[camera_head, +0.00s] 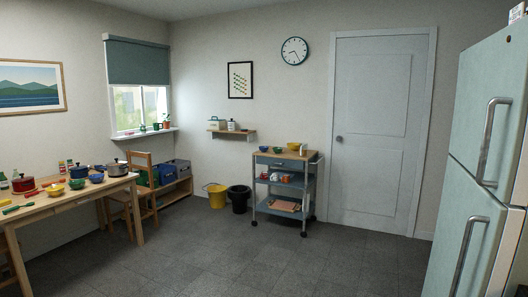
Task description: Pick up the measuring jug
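I cannot make out a measuring jug for certain; many items here are small. The wooden table (62,203) at the left holds a red pot (23,184), a grey pot (117,169), several coloured bowls and some bottles. The trolley (285,207) by the far wall holds a yellow bowl (293,146), a green bowl and a blue bowl on top. Small red and white items (286,177) sit on its middle shelf, too small to name. Neither of my grippers is in view.
A light green fridge (490,150) stands close at the right. A wooden chair (143,193) is beside the table. A yellow bucket (217,195) and a black bin (239,198) stand left of the trolley. The door (381,130) is closed. The middle floor is clear.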

